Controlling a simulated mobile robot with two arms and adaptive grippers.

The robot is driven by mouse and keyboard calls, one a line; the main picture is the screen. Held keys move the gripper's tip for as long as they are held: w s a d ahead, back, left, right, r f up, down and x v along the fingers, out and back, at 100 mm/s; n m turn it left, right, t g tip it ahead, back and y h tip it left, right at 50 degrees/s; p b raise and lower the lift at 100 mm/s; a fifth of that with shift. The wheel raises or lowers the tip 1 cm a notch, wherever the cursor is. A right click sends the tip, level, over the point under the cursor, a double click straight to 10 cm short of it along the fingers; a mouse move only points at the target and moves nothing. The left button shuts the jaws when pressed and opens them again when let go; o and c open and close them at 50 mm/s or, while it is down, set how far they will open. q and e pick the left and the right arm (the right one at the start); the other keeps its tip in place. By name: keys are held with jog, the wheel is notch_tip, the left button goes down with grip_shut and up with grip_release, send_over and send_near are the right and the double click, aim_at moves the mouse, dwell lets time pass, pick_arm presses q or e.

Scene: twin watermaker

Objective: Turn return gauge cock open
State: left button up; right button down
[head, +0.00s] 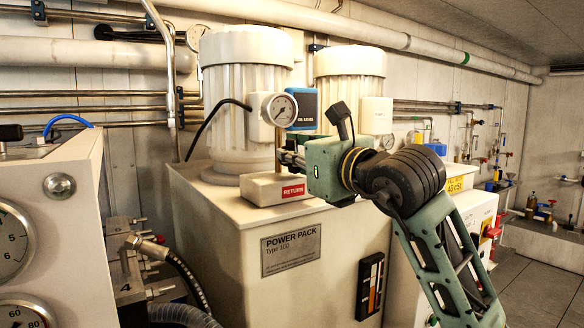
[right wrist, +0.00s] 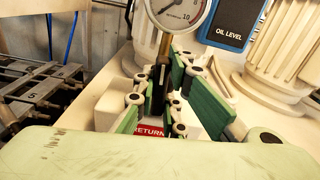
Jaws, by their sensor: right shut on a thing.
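The return gauge (head: 282,109) is a round white dial on a thin stem above a cream block (head: 268,186) with a red RETURN label (head: 293,190). In the right wrist view the gauge (right wrist: 181,10) is cut off by the top edge. My right gripper (head: 287,157) reaches in from the right just above the block. In the right wrist view its green-padded fingers (right wrist: 165,90) are closed around the gauge cock at the dark stem below the dial. The fingers mostly hide the cock, so its handle angle cannot be told. My left gripper is not in view.
A blue OIL LEVEL sign (head: 304,108) stands close behind the gripper. Two white ribbed motors (head: 240,95) rise behind, on the power pack (head: 225,215).

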jog(key=shift+f+m+b, duration=0.2)
jog(key=shift+m+b, duration=0.15)
jog(key=shift+m, duration=0.25)
jog(key=c, duration=1.8)
grip_release()
jog(key=shift+r, duration=0.1)
jog(key=v, duration=1.2)
jog(key=shift+a, duration=0.1)
